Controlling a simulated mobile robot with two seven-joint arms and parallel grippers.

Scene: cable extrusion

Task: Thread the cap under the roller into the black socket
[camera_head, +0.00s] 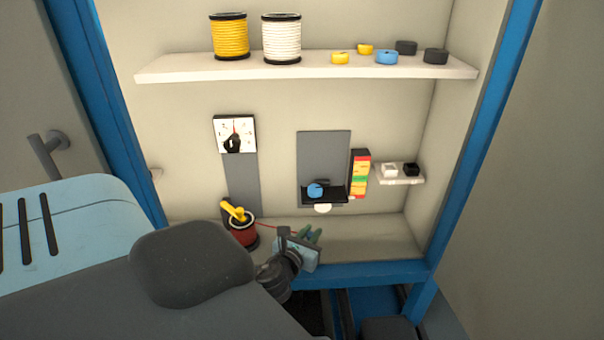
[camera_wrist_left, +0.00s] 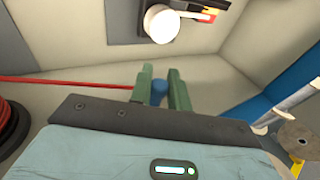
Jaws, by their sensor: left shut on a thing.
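My left gripper (camera_head: 311,236) is low in front of the cabinet's bottom shelf. Its green fingers (camera_wrist_left: 161,88) are shut on a small blue cap (camera_wrist_left: 158,91) at the end of a red cable (camera_wrist_left: 70,80). The cable runs taut leftward to a red spool (camera_head: 242,234). A white round part (camera_head: 323,209), seemingly the roller, sits under a black ledge (camera_head: 335,197); it also shows above the fingers in the left wrist view (camera_wrist_left: 160,23). The cap is below and apart from it. A small black block (camera_head: 411,169), possibly the socket, sits on the right side shelf. My right gripper is not in view.
A blue round part (camera_head: 316,189) sits on the ledge, beside a coloured bar stack (camera_head: 360,174). A white block (camera_head: 390,170) stands left of the black one. A dial (camera_head: 234,134) is on the back wall. The bottom shelf right of my gripper (camera_head: 375,238) is clear.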

